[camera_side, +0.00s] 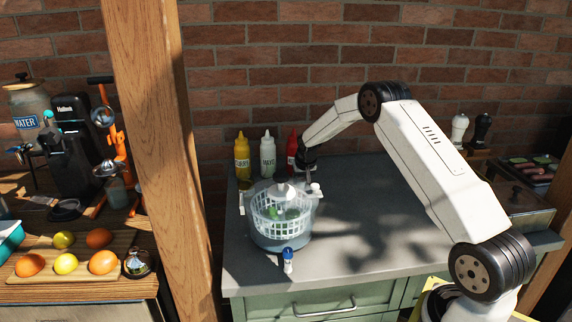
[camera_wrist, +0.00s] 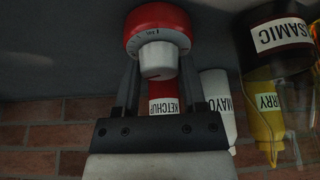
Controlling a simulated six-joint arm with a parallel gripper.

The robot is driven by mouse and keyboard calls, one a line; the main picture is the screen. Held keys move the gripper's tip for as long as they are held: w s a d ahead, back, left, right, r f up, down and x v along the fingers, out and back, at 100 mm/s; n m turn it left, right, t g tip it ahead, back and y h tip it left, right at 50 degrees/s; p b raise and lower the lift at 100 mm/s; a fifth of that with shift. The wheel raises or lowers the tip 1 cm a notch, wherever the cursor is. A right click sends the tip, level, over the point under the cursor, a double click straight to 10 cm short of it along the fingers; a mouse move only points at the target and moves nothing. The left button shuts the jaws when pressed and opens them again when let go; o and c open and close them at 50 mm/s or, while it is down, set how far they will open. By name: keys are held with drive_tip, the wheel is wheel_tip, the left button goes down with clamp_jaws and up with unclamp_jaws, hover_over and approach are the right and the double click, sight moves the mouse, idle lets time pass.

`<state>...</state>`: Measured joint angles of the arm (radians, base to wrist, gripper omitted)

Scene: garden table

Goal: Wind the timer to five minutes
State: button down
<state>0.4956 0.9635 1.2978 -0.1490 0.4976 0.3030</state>
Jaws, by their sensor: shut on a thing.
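The timer (camera_wrist: 152,20) is red with a white marked dial and a pale knob (camera_wrist: 156,61). It shows at the top middle of the wrist view. My gripper (camera_wrist: 160,57) has its two dark fingers on either side of the knob and is shut on it. The exact dial reading is too small to read. In the side view my gripper (camera_side: 305,167) is low over the counter, behind the salad spinner. The timer cannot be made out there.
A salad spinner (camera_side: 272,239) stands in front of my gripper. Ketchup (camera_side: 292,150), mayo (camera_side: 268,155) and curry (camera_side: 242,158) bottles stand along the brick wall. A balsamic bottle (camera_wrist: 279,35) is right in the wrist view. The counter's right middle (camera_side: 385,225) is clear.

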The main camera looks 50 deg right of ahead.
idle(0.5)
drive_tip(key=shift+c, duration=0.8)
unclamp_jaws()
drive_tip(key=shift+r, duration=0.8)
drive_tip(key=s+a+r, duration=0.6)
drive_tip(key=s+r, duration=0.5)
drive_tip(key=s, duration=0.1)
drive_tip(key=shift+s+r, duration=0.2)
drive_tip(key=shift+s, duration=0.15)
